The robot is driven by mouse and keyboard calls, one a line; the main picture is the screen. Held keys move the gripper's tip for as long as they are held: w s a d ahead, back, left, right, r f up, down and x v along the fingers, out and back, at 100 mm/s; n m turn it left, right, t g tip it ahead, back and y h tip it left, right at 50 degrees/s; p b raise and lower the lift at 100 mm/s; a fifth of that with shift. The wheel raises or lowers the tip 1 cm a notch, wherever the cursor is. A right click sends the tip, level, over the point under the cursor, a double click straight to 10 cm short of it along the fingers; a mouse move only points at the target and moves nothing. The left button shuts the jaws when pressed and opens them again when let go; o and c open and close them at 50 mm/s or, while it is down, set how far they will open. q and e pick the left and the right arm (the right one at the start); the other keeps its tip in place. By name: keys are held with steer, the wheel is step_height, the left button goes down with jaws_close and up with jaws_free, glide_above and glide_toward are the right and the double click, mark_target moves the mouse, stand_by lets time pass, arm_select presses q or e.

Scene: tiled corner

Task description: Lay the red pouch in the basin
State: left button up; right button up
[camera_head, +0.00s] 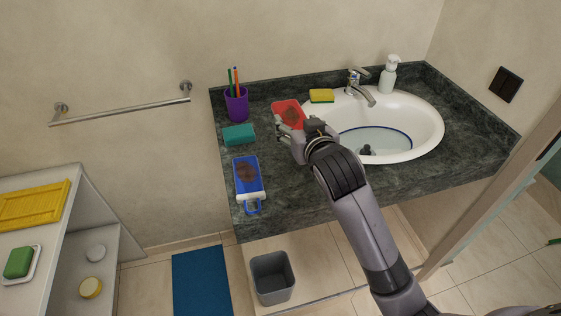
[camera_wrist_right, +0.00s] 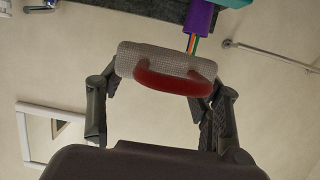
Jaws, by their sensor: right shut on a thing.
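The red pouch (camera_head: 288,112) has a brown patch on its face and is in my right gripper (camera_head: 291,133), left of the basin. In the right wrist view the pouch's pale grey end (camera_wrist_right: 160,58) and red loop (camera_wrist_right: 174,83) show between the two fingers of the right gripper (camera_wrist_right: 158,88). The pouch is over the dark counter; I cannot tell how high. The white oval basin (camera_head: 431,130) is set in the counter to the right, with a dark drain plug and a blue line inside. My left gripper is not in view.
On the dark counter (camera_head: 300,185) are a blue pouch (camera_head: 247,170), a teal block (camera_head: 238,134), a purple cup (camera_head: 236,105) with pencils, and a yellow sponge (camera_head: 321,96). A faucet (camera_head: 362,90) and white soap dispenser (camera_head: 390,76) stand behind the basin.

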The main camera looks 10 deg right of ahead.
mark_target(294, 178)
step_height(294, 178, down, 15)
stand_by(0.4)
steer(key=shift+s+f, duration=0.1)
steer(key=shift+f, duration=0.1)
steer(key=o, duration=1.1)
steer(key=shift+o, duration=0.2)
